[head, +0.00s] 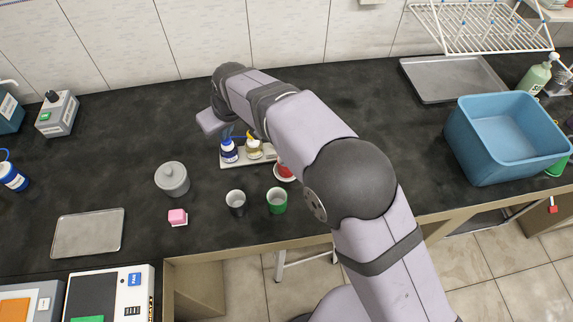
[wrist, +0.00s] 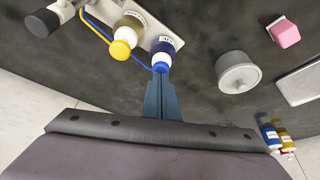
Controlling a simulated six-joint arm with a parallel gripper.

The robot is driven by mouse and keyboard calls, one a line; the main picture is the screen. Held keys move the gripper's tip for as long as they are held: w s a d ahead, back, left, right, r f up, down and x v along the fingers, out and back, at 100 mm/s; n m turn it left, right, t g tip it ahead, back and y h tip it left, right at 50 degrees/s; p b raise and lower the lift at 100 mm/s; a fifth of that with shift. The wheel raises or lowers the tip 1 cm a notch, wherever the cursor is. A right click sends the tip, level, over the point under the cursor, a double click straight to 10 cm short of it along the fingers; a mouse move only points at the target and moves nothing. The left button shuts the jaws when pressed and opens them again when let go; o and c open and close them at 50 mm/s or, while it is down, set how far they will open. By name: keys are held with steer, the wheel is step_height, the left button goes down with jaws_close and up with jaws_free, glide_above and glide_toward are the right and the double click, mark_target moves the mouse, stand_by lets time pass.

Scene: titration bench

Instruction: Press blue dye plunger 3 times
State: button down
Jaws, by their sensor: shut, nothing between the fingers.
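The blue dye bottle (head: 229,150) stands on a white tray (head: 241,161) in the head view, left of the yellow dye bottle (head: 254,148). In the wrist view the blue dye bottle's plunger top (wrist: 161,67) is right at the tips of my gripper (wrist: 162,82). My gripper is shut with nothing held. I cannot tell whether the tips touch the plunger. In the head view my gripper (head: 227,134) is partly hidden by my arm, just above the blue bottle. The yellow plunger (wrist: 121,49) sits to the left in the wrist view.
A grey lidded jar (head: 172,179) and a pink block (head: 178,216) stand left of the tray. A red item (head: 285,170) is beside the tray. A blue basin (head: 505,140) is far right.

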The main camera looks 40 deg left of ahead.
steer(key=shift+r+p, duration=0.95)
steer(key=shift+r, duration=0.1)
steer(key=shift+f, duration=0.25)
steer(key=shift+f+b, duration=0.65)
steer(key=shift+f, duration=0.25)
steer(key=shift+r+p, duration=0.95)
steer(key=shift+r, duration=0.35)
step_height(320, 180, up, 6)
steer(key=p, duration=0.5)
stand_by(0.4)
